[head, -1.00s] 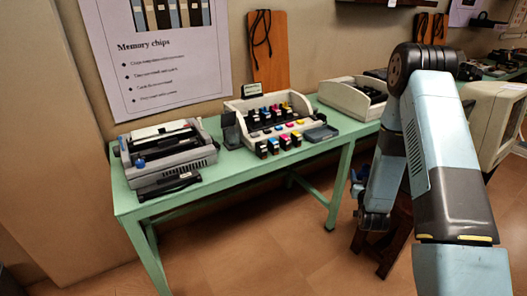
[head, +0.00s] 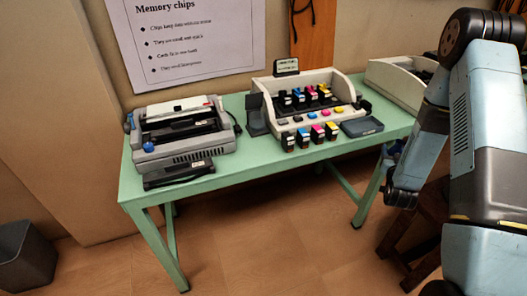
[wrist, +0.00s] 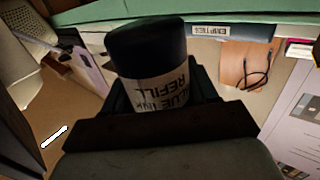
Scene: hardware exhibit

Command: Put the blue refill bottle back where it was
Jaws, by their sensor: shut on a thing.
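In the wrist view the blue refill bottle (wrist: 150,50) fills the upper middle, with a dark top and a pale label reading "BLUE INK REFILL" upside down in the picture. My gripper (wrist: 162,98) is shut around it, one finger on each side. In the head view my gripper (head: 402,192) hangs low at the right, near the right end of the green table (head: 215,178). The bottle cannot be clearly made out there. The bottle's original place cannot be told from these frames.
A grey printer (head: 180,140) stands on the table's left. A cream cartridge stand (head: 347,88) is at the middle, with several cartridges (head: 310,135) before it and a dark tray (head: 361,127) beside it. A cream box (head: 385,75) is further right. A bin (head: 25,255) is at lower left.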

